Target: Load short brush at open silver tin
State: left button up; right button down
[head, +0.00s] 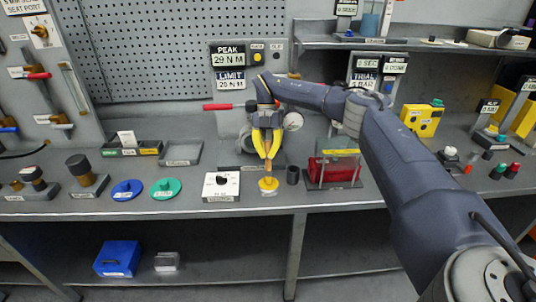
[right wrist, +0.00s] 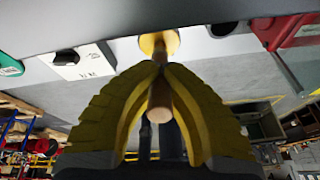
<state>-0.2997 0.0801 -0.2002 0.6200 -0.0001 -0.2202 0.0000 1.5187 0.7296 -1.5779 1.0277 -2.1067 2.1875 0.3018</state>
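My right gripper (head: 267,156) points down over the bench with its yellow fingers closed around a short brush (head: 267,169) with a wooden handle. The handle (right wrist: 159,100) also shows between the fingers in the right wrist view. The small round tin (head: 268,192) stands on the bench directly below, with a yellow top face (right wrist: 158,42). The brush's lower end meets the yellow face in both views; I cannot tell whether it touches or dips in. The bristles are hidden. My left gripper is not in view.
A white dial box (head: 222,186) stands left of the tin, and a dark cup (head: 292,175) close on its right. A red box in a stand (head: 335,168) is further right. Green (head: 166,188) and blue (head: 127,189) discs lie left. The bench's front edge is near.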

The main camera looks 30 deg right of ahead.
jog(key=shift+r, duration=0.1)
jog(key=shift+r, duration=3.4)
